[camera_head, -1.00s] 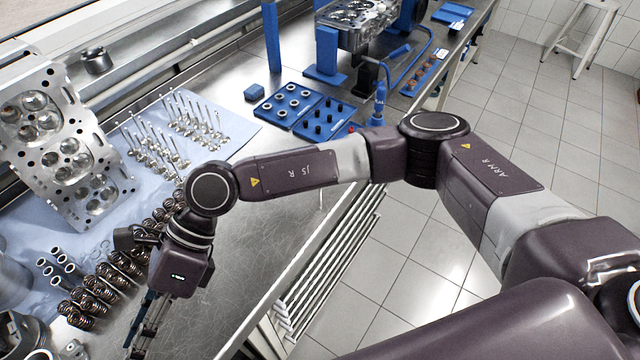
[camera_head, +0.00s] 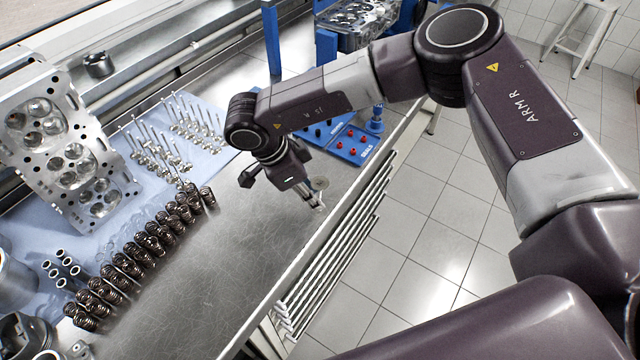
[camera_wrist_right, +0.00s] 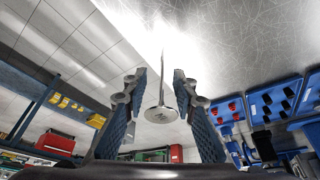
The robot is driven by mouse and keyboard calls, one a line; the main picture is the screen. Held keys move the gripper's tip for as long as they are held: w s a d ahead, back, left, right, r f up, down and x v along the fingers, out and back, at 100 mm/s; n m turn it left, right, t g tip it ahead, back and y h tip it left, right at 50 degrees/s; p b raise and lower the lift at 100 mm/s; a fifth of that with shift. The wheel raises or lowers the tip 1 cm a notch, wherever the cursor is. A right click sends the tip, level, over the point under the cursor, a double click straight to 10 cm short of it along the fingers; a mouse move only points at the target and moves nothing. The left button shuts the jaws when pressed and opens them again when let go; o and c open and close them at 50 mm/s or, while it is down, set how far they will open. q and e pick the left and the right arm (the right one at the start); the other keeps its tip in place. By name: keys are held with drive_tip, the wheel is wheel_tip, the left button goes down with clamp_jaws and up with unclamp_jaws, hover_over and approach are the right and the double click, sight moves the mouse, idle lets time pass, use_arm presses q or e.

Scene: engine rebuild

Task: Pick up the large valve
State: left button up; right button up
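My right gripper (camera_head: 316,202) is low over the bare steel bench near its front edge in the head view. In the right wrist view its two fingers (camera_wrist_right: 160,92) are apart, one on each side of a single valve (camera_wrist_right: 160,114). The valve has a round pale disc head and a thin stem that runs up the picture. I see a gap between the fingers and the stem; whether the head touches a finger I cannot tell. In the head view a round disc (camera_head: 320,183), seemingly the valve's head, shows beside the fingers. My left gripper is not in view.
Several other valves (camera_head: 165,150) stand on a blue mat at the left, near the cylinder head (camera_head: 72,178) and rows of springs (camera_head: 150,243). Blue trays (camera_head: 352,142) with red and black parts lie just behind my right gripper. The bench's middle is clear.

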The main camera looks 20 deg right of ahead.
drive_tip(key=p+x, duration=0.1)
drive_tip(key=x, duration=0.2)
drive_tip(key=shift+w, duration=0.1)
drive_tip(key=shift+d+f, duration=0.15)
drive_tip(key=shift+f, duration=0.25)
drive_tip(key=shift+c, duration=0.7)
clamp_jaws()
